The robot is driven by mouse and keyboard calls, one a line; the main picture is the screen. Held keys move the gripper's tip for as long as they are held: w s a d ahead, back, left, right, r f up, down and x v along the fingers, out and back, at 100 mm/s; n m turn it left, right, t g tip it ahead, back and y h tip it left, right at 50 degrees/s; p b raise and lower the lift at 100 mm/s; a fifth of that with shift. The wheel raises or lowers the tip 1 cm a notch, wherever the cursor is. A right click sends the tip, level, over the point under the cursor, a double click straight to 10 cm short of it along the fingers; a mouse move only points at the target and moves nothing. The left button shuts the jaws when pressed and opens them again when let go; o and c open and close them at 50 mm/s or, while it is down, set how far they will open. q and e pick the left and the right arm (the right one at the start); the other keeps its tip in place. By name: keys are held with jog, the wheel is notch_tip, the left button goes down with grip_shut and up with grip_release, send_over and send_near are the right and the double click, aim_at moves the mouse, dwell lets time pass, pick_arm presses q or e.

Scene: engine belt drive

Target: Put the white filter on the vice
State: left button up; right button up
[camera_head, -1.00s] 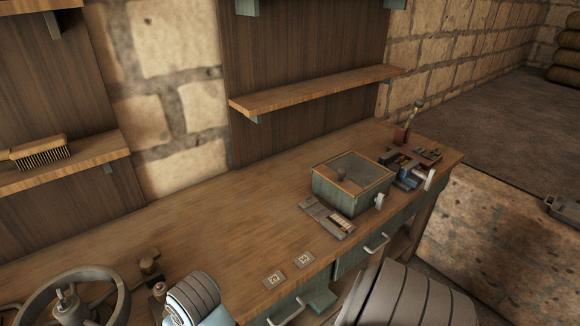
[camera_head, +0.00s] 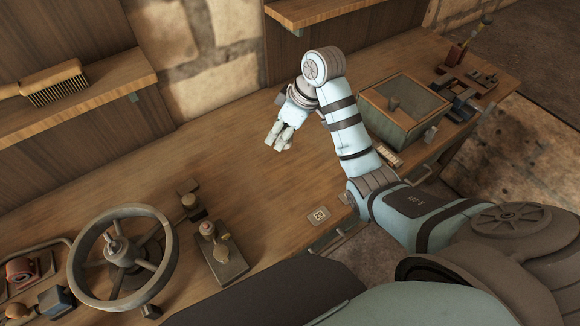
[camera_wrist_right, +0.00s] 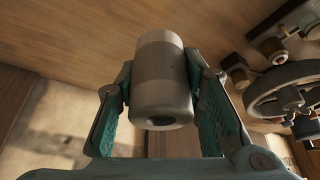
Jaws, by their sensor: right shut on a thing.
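In the right wrist view, the pale grey-white filter (camera_wrist_right: 160,75), a cylinder with a dark hole in its near end, sits between the two green finger pads of my right gripper (camera_wrist_right: 165,100). The gripper is shut on it. In the head view my right gripper (camera_head: 279,137) is above the middle of the workbench, and the filter is hard to tell apart from the fingers there. A blue tool that looks like the vice (camera_head: 462,103) stands at the bench's right end, beyond the box and well away from this gripper. My left gripper is out of view.
A lidded green box (camera_head: 403,105) stands right of my right forearm. A large handwheel (camera_head: 124,256) and a lever block (camera_head: 218,252) stand at the left front. A shelf with a brush (camera_head: 54,84) is at the upper left. The bench middle is mostly clear.

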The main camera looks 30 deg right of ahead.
jog(key=d+r, duration=0.1)
jog(key=w+r+n, duration=0.1)
jog(key=r, duration=0.1)
jog(key=shift+d, duration=0.4)
jog(key=b, duration=0.4)
send_near(282, 172)
jog(key=x, duration=0.6)
jog(key=o, duration=1.3)
